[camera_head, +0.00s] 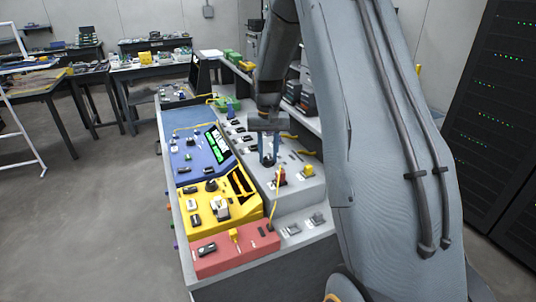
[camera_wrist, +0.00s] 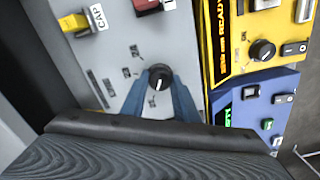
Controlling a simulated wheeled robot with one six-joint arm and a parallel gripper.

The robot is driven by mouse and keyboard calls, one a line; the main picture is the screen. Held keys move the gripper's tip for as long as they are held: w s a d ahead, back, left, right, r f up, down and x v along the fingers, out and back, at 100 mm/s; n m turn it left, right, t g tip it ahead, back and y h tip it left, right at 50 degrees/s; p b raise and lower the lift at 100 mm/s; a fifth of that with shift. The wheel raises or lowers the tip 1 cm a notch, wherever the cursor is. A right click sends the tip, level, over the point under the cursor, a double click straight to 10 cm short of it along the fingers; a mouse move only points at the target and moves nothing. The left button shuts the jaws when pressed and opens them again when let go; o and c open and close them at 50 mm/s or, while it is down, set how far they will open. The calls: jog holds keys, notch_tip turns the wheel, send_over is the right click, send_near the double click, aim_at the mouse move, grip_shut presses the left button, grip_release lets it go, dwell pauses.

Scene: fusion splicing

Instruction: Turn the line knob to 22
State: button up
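The line knob (camera_wrist: 160,77) is round and black with a white pointer mark, on the grey sloped panel (camera_wrist: 118,45). In the wrist view the mark points roughly down, toward my gripper's base. Small printed labels stand around the knob, too blurred to read surely. My gripper (camera_wrist: 162,88) has two blue fingers, one on each side of the knob, with their tips close to its rim. I cannot tell whether they touch it. In the head view my gripper (camera_head: 269,154) reaches down onto the grey panel, and its fingers partly hide the knob.
A yellow unit (camera_head: 222,204) with a READY display and a blue unit (camera_head: 193,158) stand left of the grey panel, and a red unit (camera_head: 235,249) stands in front. A yellow CAP piece (camera_wrist: 74,22) and a red piece (camera_wrist: 150,4) are close to the knob.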

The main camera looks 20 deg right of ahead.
jog(key=shift+c, duration=0.3)
jog(key=m, duration=0.3)
jog(key=shift+m, duration=2.4)
jog(key=shift+r, duration=0.1)
jog(key=o, duration=1.1)
jog(key=shift+c, duration=0.2)
